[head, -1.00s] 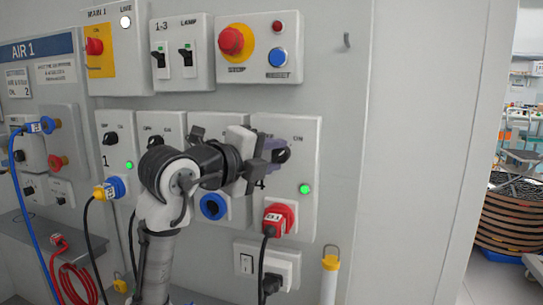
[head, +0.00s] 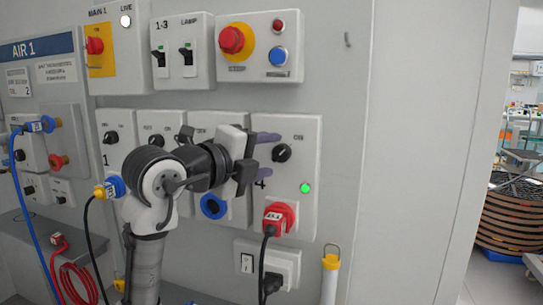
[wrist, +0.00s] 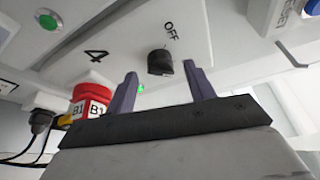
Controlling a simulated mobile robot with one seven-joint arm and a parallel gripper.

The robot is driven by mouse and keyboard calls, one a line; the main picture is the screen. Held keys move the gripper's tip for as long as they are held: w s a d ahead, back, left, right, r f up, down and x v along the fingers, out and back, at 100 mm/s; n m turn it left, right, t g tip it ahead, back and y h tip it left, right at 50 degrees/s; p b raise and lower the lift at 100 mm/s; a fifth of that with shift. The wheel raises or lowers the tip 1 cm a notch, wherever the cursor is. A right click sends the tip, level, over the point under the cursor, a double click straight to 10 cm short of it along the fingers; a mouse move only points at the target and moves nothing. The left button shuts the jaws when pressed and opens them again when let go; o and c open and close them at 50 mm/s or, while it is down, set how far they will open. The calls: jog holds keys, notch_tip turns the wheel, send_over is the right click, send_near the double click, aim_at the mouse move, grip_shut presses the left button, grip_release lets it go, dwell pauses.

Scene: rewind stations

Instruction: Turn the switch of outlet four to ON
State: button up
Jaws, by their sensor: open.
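The outlet four panel (head: 305,225) is the rightmost pale box in the lower row. Its black rotary switch (head: 282,153) is in plain view, with a lit green lamp (head: 305,188) below it. In the wrist view the switch (wrist: 160,65) stands beside the word OFF, and a "4" is printed to the left. The switch's exact angle is hard to tell. My gripper (head: 266,154) is open and empty, just left of the switch. In the wrist view the switch shows between its two purple fingers (wrist: 158,88), apart from both.
A red plug (head: 278,218) with a black cable is in the panel's lower part. A blue socket (head: 213,206) is to the left, partly behind my arm. The emergency stop box (head: 258,78) is above. The wall at the right is mostly bare.

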jog(key=v, duration=1.1)
jog(key=shift+s+a, duration=0.2)
jog(key=shift+s, duration=0.05)
jog(key=shift+r, duration=0.1)
